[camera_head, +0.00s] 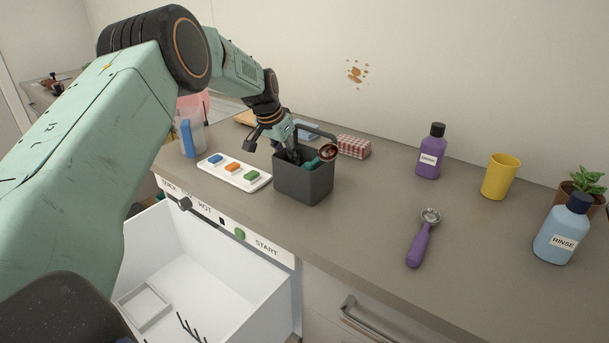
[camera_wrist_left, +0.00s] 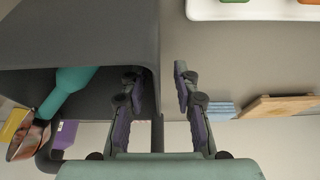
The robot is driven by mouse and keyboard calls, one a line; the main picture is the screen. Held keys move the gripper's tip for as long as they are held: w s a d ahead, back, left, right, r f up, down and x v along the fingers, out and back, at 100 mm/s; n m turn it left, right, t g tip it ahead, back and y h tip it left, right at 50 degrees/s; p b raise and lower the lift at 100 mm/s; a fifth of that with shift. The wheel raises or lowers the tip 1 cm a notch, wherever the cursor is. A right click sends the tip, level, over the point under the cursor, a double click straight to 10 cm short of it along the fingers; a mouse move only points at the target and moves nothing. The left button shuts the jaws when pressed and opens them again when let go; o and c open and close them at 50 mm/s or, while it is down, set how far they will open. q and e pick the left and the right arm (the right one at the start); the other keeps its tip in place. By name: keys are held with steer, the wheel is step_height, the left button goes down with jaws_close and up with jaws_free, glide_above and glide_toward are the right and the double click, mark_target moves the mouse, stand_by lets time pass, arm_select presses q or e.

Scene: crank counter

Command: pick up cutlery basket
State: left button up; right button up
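The cutlery basket (camera_head: 304,187) is a dark grey open box with an arched handle, upright on the counter. It holds a teal-handled utensil (camera_head: 327,152) with a round coppery head. My left gripper (camera_head: 270,149) is at the basket's left rim, with its fingers spread. In the left wrist view, the basket (camera_wrist_left: 75,30) fills the upper left. One finger of the left gripper (camera_wrist_left: 157,82) is on the basket's inner side and the other is outside, with the wall between them and a gap visible on the outer side. My right gripper is not in view.
A white tray (camera_head: 261,184) with coloured blocks lies just left of the basket. A purple scoop (camera_head: 418,247), purple bottle (camera_head: 431,155), yellow cup (camera_head: 500,177) and blue rinse bottle (camera_head: 562,233) stand or lie to the right. An open white drawer (camera_head: 225,285) is below.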

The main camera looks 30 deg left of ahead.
arm_select(q)
steer(key=shift+w+f, duration=0.15)
steer(key=shift+f, duration=0.35)
steer(key=shift+d+f, duration=0.15)
steer(key=shift+w, duration=0.15)
steer(key=shift+f, duration=0.1)
steer(key=shift+c, duration=1.4)
jaws_close()
